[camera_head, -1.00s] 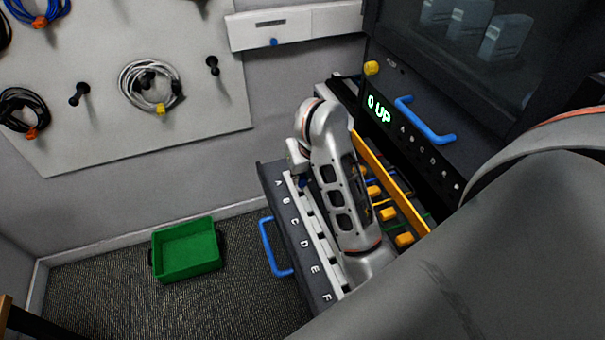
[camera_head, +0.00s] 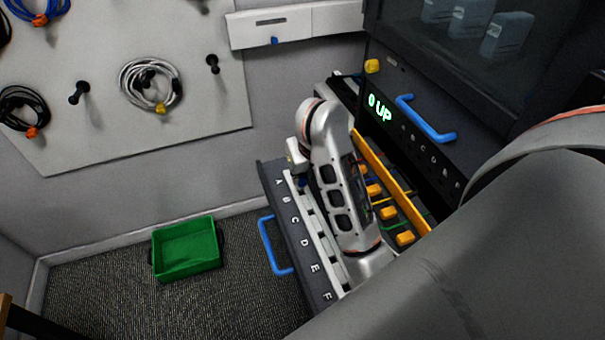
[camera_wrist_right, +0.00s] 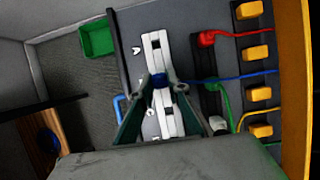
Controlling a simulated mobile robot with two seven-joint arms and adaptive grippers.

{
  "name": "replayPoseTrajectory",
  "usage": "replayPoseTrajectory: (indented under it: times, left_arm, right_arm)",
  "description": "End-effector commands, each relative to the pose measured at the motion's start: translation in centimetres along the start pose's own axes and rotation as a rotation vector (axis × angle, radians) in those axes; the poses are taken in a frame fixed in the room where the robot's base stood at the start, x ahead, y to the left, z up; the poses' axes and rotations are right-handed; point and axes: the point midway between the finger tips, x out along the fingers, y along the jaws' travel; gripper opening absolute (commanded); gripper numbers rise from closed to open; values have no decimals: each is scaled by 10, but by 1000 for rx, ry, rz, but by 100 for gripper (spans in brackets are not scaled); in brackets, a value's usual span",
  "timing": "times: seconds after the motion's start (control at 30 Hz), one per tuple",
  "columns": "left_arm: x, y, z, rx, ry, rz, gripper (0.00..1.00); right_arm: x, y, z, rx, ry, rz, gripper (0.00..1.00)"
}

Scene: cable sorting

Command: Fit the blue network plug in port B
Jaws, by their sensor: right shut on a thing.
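The blue network plug (camera_wrist_right: 159,81) is between the fingertips of my right gripper (camera_wrist_right: 160,84), which is shut on it. The plug is over the white port strip (camera_wrist_right: 152,45), between the letters A and B in the wrist view. Whether it is in a port or just above one cannot be told. Its blue cable (camera_wrist_right: 240,78) runs right. In the head view, my right gripper (camera_head: 299,166) is at the strip's A end, partly hidden by my wrist, with a bit of the blue plug (camera_head: 302,182) showing. Port B's opening is hidden. My left gripper is not in view.
A red plug (camera_wrist_right: 207,39) and a green cable (camera_wrist_right: 224,100) lie right of the strip. Several yellow blocks (camera_wrist_right: 257,94) line the drawer beside an orange wall (camera_head: 385,165). A blue handle (camera_head: 272,247) juts from the drawer front. A green bin (camera_head: 187,252) stands on the floor.

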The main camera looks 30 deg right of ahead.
Motion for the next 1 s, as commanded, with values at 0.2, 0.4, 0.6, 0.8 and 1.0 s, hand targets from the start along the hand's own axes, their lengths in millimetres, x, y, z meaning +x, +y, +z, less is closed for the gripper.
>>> replayPoseTrajectory:
  times: [0.2,0.4,0.6,0.8,1.0]
  left_arm:
    - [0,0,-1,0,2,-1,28]
    - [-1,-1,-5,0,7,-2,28]
    - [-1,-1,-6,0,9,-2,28]
    - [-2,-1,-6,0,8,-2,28]
    - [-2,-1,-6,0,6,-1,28]
  right_arm:
    - [0,0,0,0,0,0,0]
    - [1,0,0,0,1,0,0]
    - [1,0,0,0,0,-1,0]
    - [1,0,0,0,0,-1,0]
    - [1,0,0,0,1,0,0]
